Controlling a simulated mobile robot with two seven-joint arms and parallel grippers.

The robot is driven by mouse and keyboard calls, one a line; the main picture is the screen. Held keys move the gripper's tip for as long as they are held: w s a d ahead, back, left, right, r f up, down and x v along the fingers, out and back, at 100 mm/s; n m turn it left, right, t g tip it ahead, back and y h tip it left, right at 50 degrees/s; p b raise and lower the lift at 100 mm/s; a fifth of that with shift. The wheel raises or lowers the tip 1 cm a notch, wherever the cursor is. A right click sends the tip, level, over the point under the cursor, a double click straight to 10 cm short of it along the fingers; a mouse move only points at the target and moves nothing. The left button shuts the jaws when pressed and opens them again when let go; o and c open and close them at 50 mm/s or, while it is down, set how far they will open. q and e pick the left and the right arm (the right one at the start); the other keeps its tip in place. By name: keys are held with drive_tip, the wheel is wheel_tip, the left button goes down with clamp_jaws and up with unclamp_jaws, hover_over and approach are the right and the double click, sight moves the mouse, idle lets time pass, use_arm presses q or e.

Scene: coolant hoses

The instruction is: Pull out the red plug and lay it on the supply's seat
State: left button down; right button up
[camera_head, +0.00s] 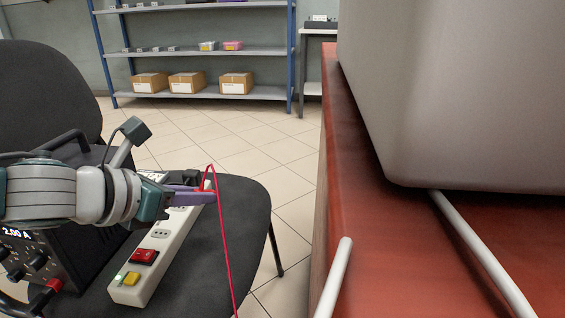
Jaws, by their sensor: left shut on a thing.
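My left gripper (207,190), with purple fingers, reaches in from the left over the power strip. It is shut on the red plug, which is mostly hidden between the fingers. A thin red lead (224,240) loops up at the fingertips and hangs down past the strip to the bottom edge. The black supply (60,250), its display reading 2.00 A, stands on the dark seat (195,275) of a chair, partly behind my arm. I cannot tell whether the plug touches the strip. My right gripper is not in view.
The white power strip (165,240) lies on the seat beside the supply, with a red switch (143,256) and a yellow piece (130,279). The seat's right part is clear. A reddish table (400,240) bearing a large grey case (460,90) fills the right side.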

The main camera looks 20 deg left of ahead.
sight(203, 255)
use_arm(q)
drive_tip(key=f, duration=0.1)
drive_tip(key=f+b, duration=0.1)
drive_tip(key=f+m+h, duration=0.1)
drive_tip(key=shift+s+a+f, duration=0.1)
drive_tip(key=shift+s+a, duration=0.1)
drive_tip(key=shift+a, duration=0.1)
wheel_tip(203, 255, down, 6)
drive_tip(key=b, duration=0.6)
drive_tip(key=shift+b, duration=0.35)
drive_tip(key=shift+s+f, duration=0.1)
drive_tip(key=shift+f, duration=0.05)
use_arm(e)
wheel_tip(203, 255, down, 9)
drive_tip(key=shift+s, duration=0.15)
use_arm(q)
drive_tip(key=c, duration=0.7)
unclamp_jaws()
drive_tip(key=shift+c, duration=0.2)
drive_tip(key=shift+s+r+p, duration=0.3)
drive_tip(key=shift+s, duration=0.3)
drive_tip(key=shift+p+v, duration=2.25)
drive_tip(key=shift+v, duration=2.1)
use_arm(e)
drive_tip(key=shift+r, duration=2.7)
